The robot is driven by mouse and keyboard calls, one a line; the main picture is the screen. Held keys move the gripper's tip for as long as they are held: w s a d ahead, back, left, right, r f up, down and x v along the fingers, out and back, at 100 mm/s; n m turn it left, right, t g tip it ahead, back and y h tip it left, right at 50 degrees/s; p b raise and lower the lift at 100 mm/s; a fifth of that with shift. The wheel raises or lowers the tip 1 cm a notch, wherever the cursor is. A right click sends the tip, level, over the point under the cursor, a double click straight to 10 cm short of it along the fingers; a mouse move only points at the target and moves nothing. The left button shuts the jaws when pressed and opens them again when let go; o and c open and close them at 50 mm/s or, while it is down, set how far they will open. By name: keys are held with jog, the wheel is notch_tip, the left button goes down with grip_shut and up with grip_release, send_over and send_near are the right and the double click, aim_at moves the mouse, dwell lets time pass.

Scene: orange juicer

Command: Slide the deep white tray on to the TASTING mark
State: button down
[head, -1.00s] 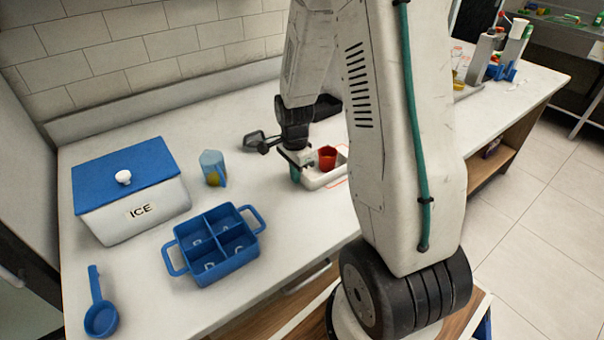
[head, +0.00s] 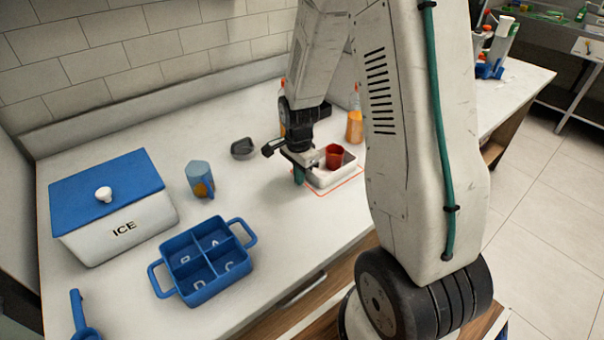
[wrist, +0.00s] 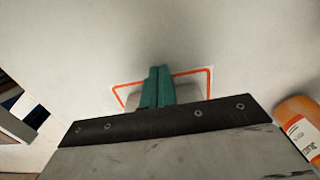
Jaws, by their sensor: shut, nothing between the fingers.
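The white tray (head: 322,182) stands on the counter with a red cup (head: 334,157) in it. A thin red-orange outline on the counter, also in the wrist view (wrist: 209,78), shows along the tray's front (head: 345,186) and right side. The tray appears to lie mostly inside it; its far and left edges are hidden in the head view. My gripper (head: 299,174) is shut and empty, low at the tray's left side, touching or very close. Its teal fingertips are together in the wrist view (wrist: 159,72), over the outlined area.
Orange bottles (head: 355,126) stand behind the tray; one shows at the wrist view's right (wrist: 300,128). A dark grey item (head: 243,149), a blue cup (head: 201,180), a blue caddy (head: 205,262) and an ICE box (head: 118,229) are left. Bare counter lies between cup and gripper.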

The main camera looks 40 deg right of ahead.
jog(key=shift+a, duration=1.1)
notch_tip(320, 180, up, 10)
jog(key=s+a+r+n, duration=0.5)
jog(key=s+r+n, duration=0.3)
jog(key=s, duration=0.4)
jog(key=s+a+r+n+t, duration=0.1)
jog(key=s+a+r+n, duration=0.3)
jog(key=s+r+n, duration=0.4)
jog(key=shift+s+a+r+n, duration=0.3)
jog(key=shift+s+n, duration=0.5)
jog(key=shift+s, duration=1.05)
jog(key=shift+a+f, duration=0.1)
